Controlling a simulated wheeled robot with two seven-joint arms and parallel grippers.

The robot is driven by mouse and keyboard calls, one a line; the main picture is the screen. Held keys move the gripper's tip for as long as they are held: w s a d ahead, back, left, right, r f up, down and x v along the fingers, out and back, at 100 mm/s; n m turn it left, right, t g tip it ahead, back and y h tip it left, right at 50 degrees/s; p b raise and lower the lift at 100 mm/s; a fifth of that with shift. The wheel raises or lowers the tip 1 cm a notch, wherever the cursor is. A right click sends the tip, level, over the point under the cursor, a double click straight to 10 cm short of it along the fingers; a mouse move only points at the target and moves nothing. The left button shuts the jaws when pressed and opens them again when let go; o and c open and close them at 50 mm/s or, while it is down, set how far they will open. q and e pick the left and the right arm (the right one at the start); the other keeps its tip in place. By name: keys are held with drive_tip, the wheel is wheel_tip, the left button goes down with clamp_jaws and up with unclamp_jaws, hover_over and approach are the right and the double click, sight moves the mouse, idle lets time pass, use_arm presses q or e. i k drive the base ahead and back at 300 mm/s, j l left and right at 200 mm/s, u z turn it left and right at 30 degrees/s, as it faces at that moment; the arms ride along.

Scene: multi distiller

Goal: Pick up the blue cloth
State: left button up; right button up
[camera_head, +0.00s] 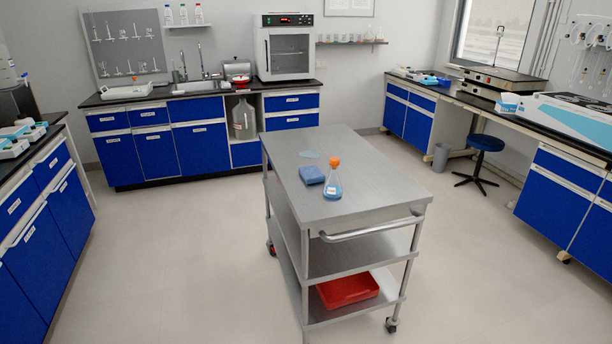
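The blue cloth (312,174) lies folded on the top of a metal cart (373,178), toward its left side. An orange-stoppered flask (333,184) with blue liquid stands upright just to the right of the cloth, close to it. A flat, pale blue round patch (309,154) lies on the cart top behind the cloth; I cannot tell what it is. Neither of my grippers shows in this view.
A red tray (347,289) sits on the cart's bottom shelf, and a handle (372,229) juts from the near end. A blue stool (486,143) stands at the right. Counters with blue cabinets line the walls. The floor (170,265) left of the cart is clear.

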sight(311, 175)
drive_tip(key=i, duration=0.3)
drive_tip(key=i+u, duration=0.2)
drive_tip(key=u, duration=0.15)
drive_tip(key=i+u, duration=0.2)
drive_tip(key=u, duration=0.2)
drive_tip(key=i+u, duration=0.15)
drive_tip(key=u, duration=0.2)
